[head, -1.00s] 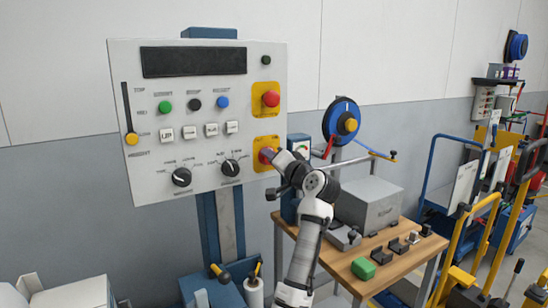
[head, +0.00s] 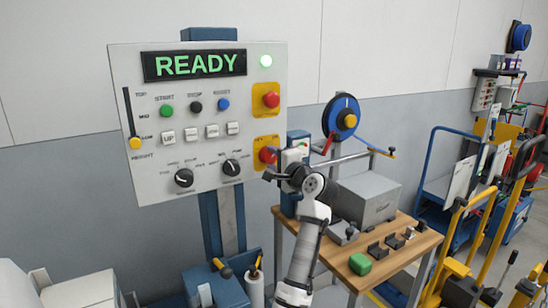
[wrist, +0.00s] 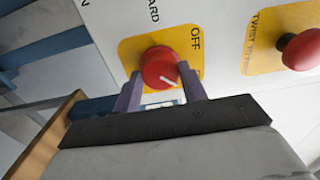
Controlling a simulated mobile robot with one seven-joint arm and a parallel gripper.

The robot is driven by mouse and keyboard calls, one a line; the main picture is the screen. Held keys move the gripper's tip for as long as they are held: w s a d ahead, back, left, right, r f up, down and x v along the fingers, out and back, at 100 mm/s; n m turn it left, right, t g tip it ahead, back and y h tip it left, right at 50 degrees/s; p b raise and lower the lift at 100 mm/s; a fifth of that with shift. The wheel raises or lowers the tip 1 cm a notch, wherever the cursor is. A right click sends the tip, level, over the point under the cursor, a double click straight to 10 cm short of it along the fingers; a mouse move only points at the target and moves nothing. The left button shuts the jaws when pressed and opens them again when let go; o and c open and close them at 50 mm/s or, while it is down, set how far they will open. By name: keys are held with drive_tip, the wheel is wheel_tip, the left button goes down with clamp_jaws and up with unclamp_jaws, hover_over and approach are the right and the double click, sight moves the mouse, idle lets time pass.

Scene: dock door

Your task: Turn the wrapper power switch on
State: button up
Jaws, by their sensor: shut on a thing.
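The red rotary power switch (head: 266,154) sits on a yellow plate at the lower right of the grey control panel (head: 140,80). My gripper (wrist: 162,84) is shut on the knob, one purple finger on each side. In the head view my gripper (head: 272,168) reaches the knob from the right. The panel display (head: 195,65) reads READY, and the lamp (head: 265,62) glows green.
A red mushroom button (head: 271,99) on a yellow plate is above the switch; it also shows in the wrist view (wrist: 302,49). A wooden bench (head: 385,264) with a grey box (head: 368,201) stands right of the panel. Carts stand farther right.

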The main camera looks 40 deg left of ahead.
idle(0.5)
drive_tip(key=o, duration=1)
drive_tip(key=b+v, duration=0.4)
drive_tip(key=v, duration=1)
drive_tip(key=shift+a, duration=0.1)
